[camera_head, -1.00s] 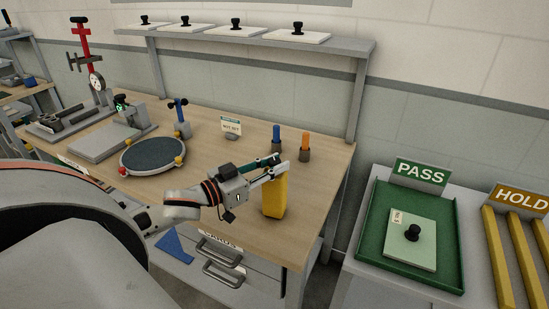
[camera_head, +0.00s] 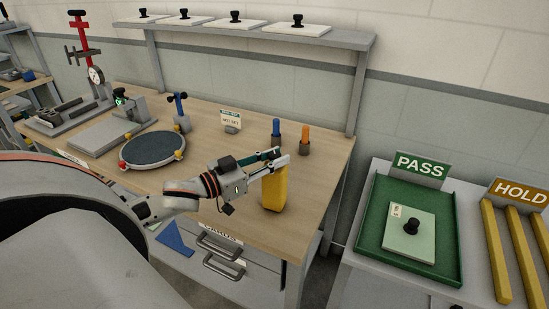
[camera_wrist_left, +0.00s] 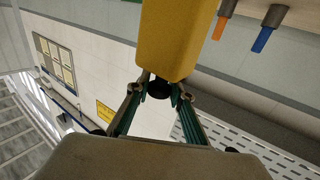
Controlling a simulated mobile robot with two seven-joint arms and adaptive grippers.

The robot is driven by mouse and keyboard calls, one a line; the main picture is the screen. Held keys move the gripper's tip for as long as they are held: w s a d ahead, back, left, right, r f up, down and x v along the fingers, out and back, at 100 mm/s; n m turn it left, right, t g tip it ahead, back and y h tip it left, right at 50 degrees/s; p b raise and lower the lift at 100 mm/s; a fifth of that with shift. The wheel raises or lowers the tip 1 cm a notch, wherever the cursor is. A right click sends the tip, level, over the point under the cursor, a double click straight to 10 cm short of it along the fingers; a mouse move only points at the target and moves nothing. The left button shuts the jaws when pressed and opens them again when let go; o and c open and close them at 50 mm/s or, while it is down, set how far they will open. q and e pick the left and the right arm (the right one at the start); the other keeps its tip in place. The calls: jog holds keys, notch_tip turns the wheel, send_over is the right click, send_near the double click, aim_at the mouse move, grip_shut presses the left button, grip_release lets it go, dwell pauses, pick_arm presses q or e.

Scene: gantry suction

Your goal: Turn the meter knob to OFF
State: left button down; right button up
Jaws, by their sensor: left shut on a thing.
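The meter (camera_head: 275,194) is a yellow upright block near the front right corner of the wooden bench. In the left wrist view its yellow body (camera_wrist_left: 178,38) fills the top middle. The dark knob (camera_wrist_left: 159,89) sits between the fingertips of my left gripper (camera_wrist_left: 160,93). My left gripper (camera_head: 281,159) is shut on this knob, at the upper part of the meter in the head view. The meter's face, its markings and the knob's pointer are hidden, so the knob's setting cannot be read. My right gripper is not in view.
Blue (camera_head: 276,130) and orange (camera_head: 305,138) handled tools stand in holders behind the meter. A round dark plate (camera_head: 153,150) lies to the left. A green PASS tray (camera_head: 452,268) and yellow HOLD rails (camera_head: 497,255) are at right. Drawers are below the bench front.

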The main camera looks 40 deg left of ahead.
pick_arm(q)
jog(key=shift+f, duration=0.15)
jog(key=c, duration=1.7)
grip_release()
jog(key=shift+s, duration=0.15)
jog(key=shift+v, duration=5.9)
